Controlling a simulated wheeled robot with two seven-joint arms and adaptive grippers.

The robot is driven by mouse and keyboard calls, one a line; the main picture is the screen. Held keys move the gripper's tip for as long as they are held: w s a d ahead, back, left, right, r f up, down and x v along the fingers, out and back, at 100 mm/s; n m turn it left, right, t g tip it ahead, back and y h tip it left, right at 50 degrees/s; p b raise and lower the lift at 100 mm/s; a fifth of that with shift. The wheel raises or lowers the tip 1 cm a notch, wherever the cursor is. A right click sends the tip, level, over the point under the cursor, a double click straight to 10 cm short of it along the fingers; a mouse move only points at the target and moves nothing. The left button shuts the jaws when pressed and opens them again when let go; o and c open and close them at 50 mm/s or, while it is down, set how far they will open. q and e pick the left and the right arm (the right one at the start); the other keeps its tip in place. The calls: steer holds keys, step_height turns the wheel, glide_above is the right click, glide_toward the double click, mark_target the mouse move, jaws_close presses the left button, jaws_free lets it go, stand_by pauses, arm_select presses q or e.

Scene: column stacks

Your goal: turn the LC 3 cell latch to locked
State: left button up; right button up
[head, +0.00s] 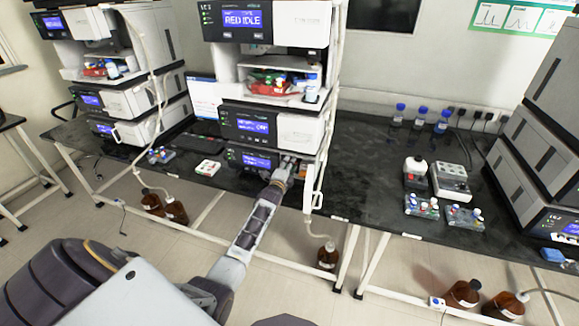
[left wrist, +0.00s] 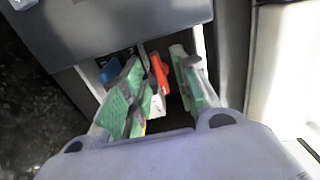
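The middle instrument stack (head: 262,125) stands on the black bench, and its top display reads "RED IDLE". Its label is too small to read surely. My left gripper (head: 285,168) reaches into the lowest module of this stack, at the right of its blue display. In the left wrist view my left gripper (left wrist: 160,68) is open, with green-padded fingers inside a recess in the module. A red-orange lever-like part (left wrist: 160,72), perhaps the cell latch, lies between the fingers, with a dark gap beside the right finger. I cannot tell its lock position. My right gripper is out of view.
A white door or panel (head: 318,160) with a handle stands close at the right of my gripper. A blue part (left wrist: 110,70) sits in the recess. Another stack (head: 110,95) stands further left.

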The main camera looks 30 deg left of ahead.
arm_select(q)
steer(key=shift+c, duration=0.2)
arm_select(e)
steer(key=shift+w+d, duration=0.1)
arm_select(q)
jaws_close()
